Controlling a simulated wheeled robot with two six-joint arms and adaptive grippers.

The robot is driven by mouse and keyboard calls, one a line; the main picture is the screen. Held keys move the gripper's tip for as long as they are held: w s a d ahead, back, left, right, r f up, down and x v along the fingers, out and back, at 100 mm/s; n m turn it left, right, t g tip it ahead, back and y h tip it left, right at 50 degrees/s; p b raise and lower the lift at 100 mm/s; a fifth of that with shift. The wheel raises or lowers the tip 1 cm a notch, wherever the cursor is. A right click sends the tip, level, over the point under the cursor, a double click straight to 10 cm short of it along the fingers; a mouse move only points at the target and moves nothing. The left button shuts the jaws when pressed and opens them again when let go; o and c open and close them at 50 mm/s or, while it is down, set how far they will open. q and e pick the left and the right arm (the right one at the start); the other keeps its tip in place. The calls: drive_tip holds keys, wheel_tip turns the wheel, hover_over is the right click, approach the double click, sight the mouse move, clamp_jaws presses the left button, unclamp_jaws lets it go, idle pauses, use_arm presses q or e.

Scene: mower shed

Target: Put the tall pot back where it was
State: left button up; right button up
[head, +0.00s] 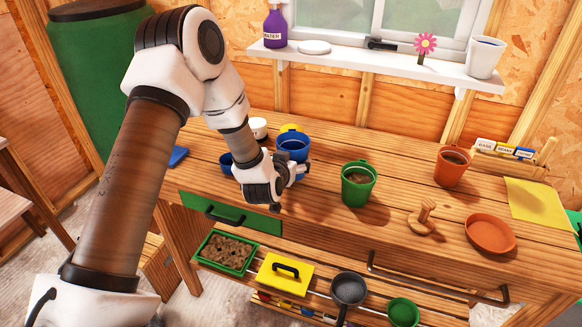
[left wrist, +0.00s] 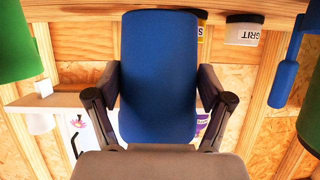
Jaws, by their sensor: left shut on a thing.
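A tall blue pot (head: 293,146) with dark contents stands upright at the left part of the workbench (head: 395,215). My left gripper (head: 298,171) is shut on its near side. In the left wrist view the blue pot (left wrist: 158,75) fills the middle, between the two fingers (left wrist: 158,115); the picture is upside down. I cannot tell whether its base touches the bench. A green pot (head: 358,184) and a terracotta pot (head: 452,166) stand to the right. A tall white pot (head: 485,57) stands on the window sill (head: 380,68). My right gripper is not in view.
Close by are a smaller blue item (head: 226,162), a white jar (head: 258,128) and a yellow-lidded jar (head: 291,128). A wooden tool (head: 426,217), orange saucer (head: 490,233) and seed-label rack (head: 510,160) lie right. The sill has room between the flower (head: 425,44) and white pot.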

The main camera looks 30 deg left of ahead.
use_arm(q)
wheel_tip(320, 180, down, 4)
drive_tip(key=shift+w+r+p, duration=0.1)
drive_tip(key=shift+r+p, duration=0.15)
drive_tip(key=shift+p, duration=0.05)
drive_tip(key=shift+f, duration=0.15)
drive_tip(key=shift+f, duration=0.1)
drive_tip(key=o, duration=1.1)
